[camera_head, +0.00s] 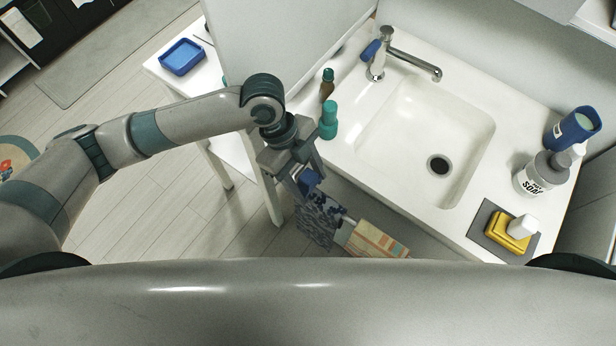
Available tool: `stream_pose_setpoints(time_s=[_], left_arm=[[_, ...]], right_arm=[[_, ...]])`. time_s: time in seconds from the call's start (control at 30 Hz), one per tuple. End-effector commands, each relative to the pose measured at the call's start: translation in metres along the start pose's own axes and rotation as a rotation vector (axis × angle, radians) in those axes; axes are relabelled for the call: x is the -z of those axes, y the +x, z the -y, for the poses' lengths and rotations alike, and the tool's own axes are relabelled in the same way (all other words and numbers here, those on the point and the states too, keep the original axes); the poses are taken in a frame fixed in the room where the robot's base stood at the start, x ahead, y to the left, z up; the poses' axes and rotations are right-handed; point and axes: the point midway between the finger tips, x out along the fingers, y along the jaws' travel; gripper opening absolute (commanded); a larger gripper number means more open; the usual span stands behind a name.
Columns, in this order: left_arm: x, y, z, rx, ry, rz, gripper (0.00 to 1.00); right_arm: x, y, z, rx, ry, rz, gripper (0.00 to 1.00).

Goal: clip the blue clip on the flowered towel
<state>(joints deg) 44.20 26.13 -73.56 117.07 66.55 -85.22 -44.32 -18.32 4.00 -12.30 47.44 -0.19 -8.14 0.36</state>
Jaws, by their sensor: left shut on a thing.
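My left gripper (308,187) points down in front of the counter, shut on the blue clip (308,179). The clip is partly hidden between the fingers. The flowered towel (318,222), dark blue with a pale pattern, hangs in front of the counter just below the gripper. The clip is close above the towel's upper edge; I cannot tell whether it touches or grips the cloth. My right gripper is not in view.
A striped orange and beige towel (375,241) hangs right of the flowered one. A blue tray (182,57) sits on a white side table.

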Motion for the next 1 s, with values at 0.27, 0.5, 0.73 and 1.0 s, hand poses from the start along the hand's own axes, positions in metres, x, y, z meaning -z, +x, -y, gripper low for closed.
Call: stream_pose_setpoints(time_s=[0.27,0.5,0.73,1.0], left_arm=[[-0.004,0.009,0.000,-0.001,0.000,0.000,0.24],[-0.007,0.017,0.000,0.000,0.000,0.000,0.24],[-0.007,0.018,0.000,0.000,0.000,0.000,0.73],[-0.007,0.018,0.000,0.000,0.000,0.000,0.73]], right_arm=[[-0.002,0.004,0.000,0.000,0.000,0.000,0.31],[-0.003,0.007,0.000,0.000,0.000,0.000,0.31],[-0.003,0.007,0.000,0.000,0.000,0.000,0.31],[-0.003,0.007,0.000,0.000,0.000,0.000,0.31]])
